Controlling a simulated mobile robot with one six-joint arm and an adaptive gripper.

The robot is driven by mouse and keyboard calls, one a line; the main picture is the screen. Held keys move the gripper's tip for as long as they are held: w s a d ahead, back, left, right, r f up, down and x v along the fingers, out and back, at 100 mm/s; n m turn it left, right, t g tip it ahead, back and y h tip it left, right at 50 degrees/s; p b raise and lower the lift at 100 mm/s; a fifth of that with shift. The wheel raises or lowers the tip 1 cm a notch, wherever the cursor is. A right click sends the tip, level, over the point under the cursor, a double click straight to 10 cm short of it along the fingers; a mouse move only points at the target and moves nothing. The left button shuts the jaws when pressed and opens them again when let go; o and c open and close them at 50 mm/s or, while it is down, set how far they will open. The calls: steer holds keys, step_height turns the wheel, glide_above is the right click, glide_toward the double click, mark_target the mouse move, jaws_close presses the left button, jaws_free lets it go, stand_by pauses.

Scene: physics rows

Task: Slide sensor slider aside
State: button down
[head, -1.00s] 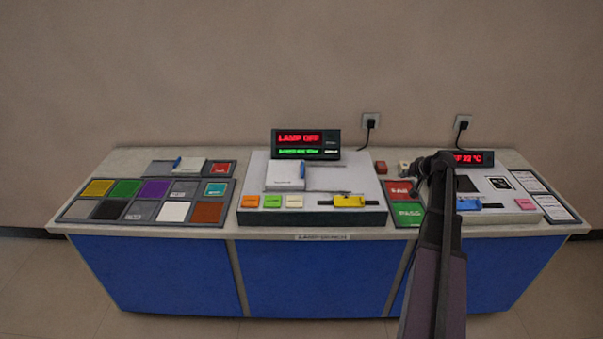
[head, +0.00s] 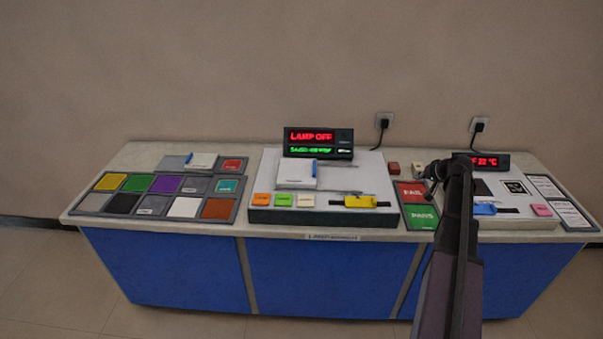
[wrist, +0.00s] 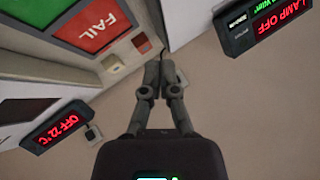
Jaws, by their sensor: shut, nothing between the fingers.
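Two sliders show in the head view, and no legible label tells which is the sensor slider. A yellow slider (head: 360,201) sits in a dark slot at the front right of the middle device (head: 340,218). A blue slider (head: 484,209) sits at the left of a dark slot on the right-hand device. My gripper (head: 428,180) is above the bench between the two devices, near the FAIL/PASS card, touching neither slider. In the wrist view my gripper (wrist: 160,62) has its fingers together and empty. Neither slider is recognisable there.
A display (head: 318,142) reading LAMP OFF stands behind the middle device. A display (head: 484,161) reading OFF 22 °C stands at the right. The FAIL/PASS card (head: 420,217), a red block (head: 393,168) and a pink button (head: 541,210) are nearby. A tray of coloured tiles (head: 235,200) lies left.

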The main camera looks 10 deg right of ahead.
steer(key=shift+w, duration=0.1)
stand_by(0.3)
steer(key=c, duration=0.9)
jaws_free()
steer(key=shift+o, duration=1.4)
steer(key=shift+a, duration=0.4)
steer(key=s+a, duration=0.1)
steer(key=a, duration=0.3)
steer(key=a+f+n+g, duration=0.1)
steer(key=a, duration=0.3)
steer(key=s+a+f+g, duration=0.1)
steer(key=a, duration=0.3)
steer(key=shift+s+n+y, duration=0.3)
steer(key=shift+n, duration=0.1)
steer(key=s+a+f+n+g+h, duration=0.1)
steer(key=s+a+n+g, duration=0.1)
steer(key=s+a, duration=0.7)
steer(key=s+a+f+n+g+h, duration=0.2)
steer(key=s+a+g, duration=0.2)
steer(key=s+a, duration=0.6)
steer(key=a, duration=0.6)
steer(key=shift+s+a+f+g, duration=0.15)
steer(key=shift+s+f+g, duration=0.15)
steer(key=shift+g, duration=0.1)
